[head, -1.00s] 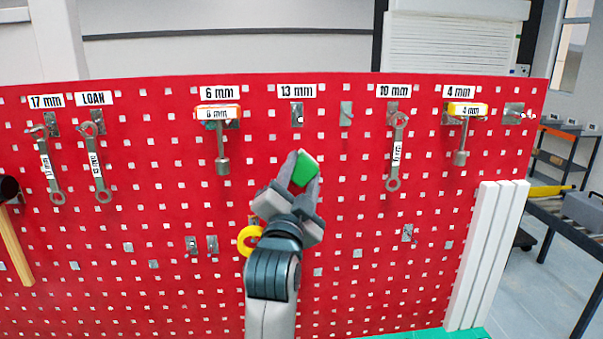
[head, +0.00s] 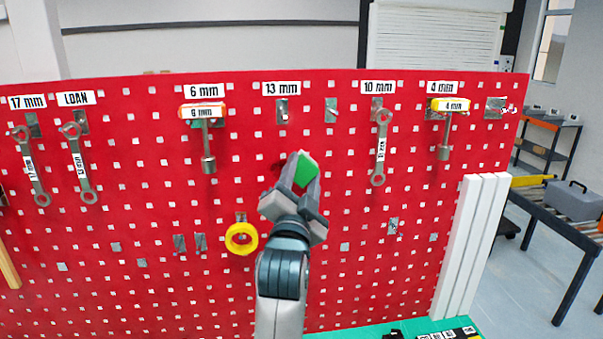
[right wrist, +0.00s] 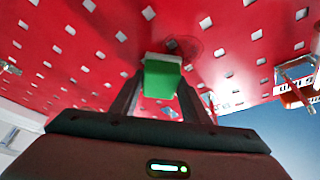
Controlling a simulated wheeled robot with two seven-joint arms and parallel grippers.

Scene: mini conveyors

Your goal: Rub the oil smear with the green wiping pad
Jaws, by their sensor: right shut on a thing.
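The green wiping pad (head: 306,171) is held between the fingertips of my right gripper (head: 304,184), in front of the middle of the red pegboard. In the right wrist view the pad (right wrist: 160,78) sits between the fingers of the gripper (right wrist: 158,92), its pale far edge towards the board. A faint dark smear (right wrist: 184,45) shows on the board just beyond and right of the pad. In the head view the smear is mostly hidden by the pad and gripper. I cannot tell whether the pad touches the board. My left gripper is not in view.
The red pegboard (head: 130,215) carries spanners (head: 380,150), T-handled tools (head: 208,140) and a yellow ring (head: 241,239) left of my arm. White strips (head: 470,245) stand at its right edge. A green surface (head: 395,330) lies below.

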